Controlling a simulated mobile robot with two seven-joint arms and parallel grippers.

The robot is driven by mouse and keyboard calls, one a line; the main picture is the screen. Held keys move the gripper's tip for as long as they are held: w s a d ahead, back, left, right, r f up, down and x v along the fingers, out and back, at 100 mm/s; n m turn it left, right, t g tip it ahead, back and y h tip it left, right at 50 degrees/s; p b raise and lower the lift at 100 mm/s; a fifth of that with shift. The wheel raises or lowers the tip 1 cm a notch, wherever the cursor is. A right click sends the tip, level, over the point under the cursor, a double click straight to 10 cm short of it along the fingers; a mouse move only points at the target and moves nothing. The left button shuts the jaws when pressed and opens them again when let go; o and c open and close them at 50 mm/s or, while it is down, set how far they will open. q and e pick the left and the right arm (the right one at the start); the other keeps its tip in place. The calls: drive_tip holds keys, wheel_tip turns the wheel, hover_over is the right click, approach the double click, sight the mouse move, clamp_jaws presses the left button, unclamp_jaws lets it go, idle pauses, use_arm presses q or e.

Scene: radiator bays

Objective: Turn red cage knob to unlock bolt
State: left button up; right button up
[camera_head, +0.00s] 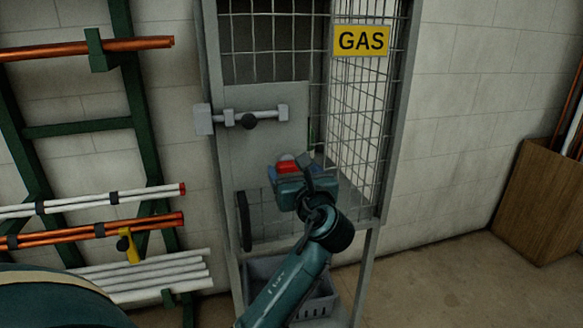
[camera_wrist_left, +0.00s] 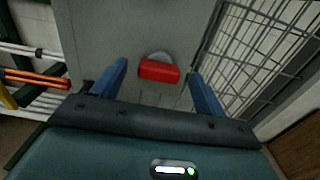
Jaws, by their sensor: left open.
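The red knob (camera_head: 287,167) sits on the grey door plate of the gas cage, low and to the right. In the left wrist view the knob (camera_wrist_left: 159,71) is a red bar on a pale round base, lying roughly level. My left gripper (camera_head: 288,172) is in front of it. In the left wrist view its two blue fingers stand open, one to each side of the knob, with clear gaps and no contact that I can see. My right gripper is not in view.
Wire mesh (camera_head: 362,110) stands close on the right of the knob, under a yellow GAS sign (camera_head: 361,41). A grey crate (camera_head: 318,303) is below the cage. A green rack (camera_head: 80,128) with pipes stands on the left, a wooden box (camera_head: 540,200) on the right.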

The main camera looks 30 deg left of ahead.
sight(289, 165)
use_arm(q)
drive_tip(key=shift+x, duration=1.15)
drive_tip(key=shift+c, duration=0.5)
drive_tip(key=c, duration=0.9)
